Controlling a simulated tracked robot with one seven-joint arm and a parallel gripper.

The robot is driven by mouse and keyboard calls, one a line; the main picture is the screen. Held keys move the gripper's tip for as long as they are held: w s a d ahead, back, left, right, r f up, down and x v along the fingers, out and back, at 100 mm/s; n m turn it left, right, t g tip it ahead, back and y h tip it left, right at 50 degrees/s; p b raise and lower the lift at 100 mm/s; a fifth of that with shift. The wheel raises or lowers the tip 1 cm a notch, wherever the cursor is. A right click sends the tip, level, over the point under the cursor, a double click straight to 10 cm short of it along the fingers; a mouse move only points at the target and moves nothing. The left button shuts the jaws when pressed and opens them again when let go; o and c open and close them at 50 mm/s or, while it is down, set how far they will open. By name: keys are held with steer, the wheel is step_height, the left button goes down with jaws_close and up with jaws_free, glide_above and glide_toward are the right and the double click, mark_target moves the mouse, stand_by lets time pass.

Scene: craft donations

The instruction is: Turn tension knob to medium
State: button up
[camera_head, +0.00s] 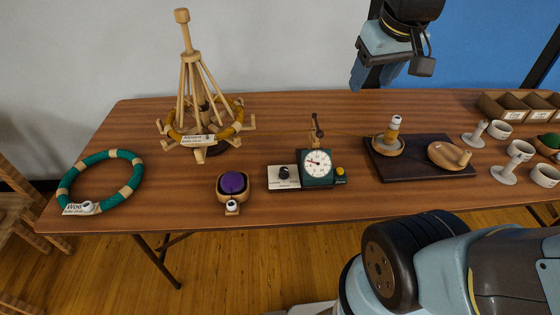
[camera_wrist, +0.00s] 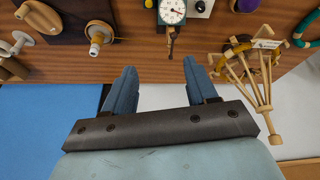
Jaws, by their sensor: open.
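A small device with a white panel (camera_head: 273,182) and a dark dial gauge (camera_head: 318,164) sits at the middle of the table. A black knob (camera_head: 284,172) stands on the white panel. In the wrist view the knob (camera_wrist: 200,6) and gauge (camera_wrist: 172,12) show upside down at the top edge. The panel's markings are too small to read. My gripper (camera_head: 365,82) is up behind the table's far side, right of the device and apart from it. In the wrist view my gripper (camera_wrist: 159,68) has its blue fingers spread with nothing between them.
A wooden yarn swift (camera_head: 190,95) stands left, with a green ring (camera_head: 100,180) beyond it. A purple ball holder (camera_head: 233,185) is left of the device. A dark board (camera_head: 400,172) with wooden parts lies right. White stands (camera_head: 505,172) and bins (camera_head: 505,108) are far right.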

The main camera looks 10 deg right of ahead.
steer(key=w+a+f+n+g, duration=0.2)
steer(key=w+a+f+n, duration=0.15)
steer(key=w, duration=0.35)
steer(key=n+g+h, duration=0.4)
steer(key=n+h, duration=0.1)
steer(key=n, duration=0.4)
glide_above(282, 169)
steer(key=w+a, duration=0.2)
steer(key=a, duration=0.3)
step_height(282, 169, down, 20)
steer(key=shift+y, duration=0.3)
steer(key=x, duration=1.4)
steer(key=c, duration=0.9)
steer(key=shift+a, duration=0.15)
steer(key=shift+c, duration=0.5)
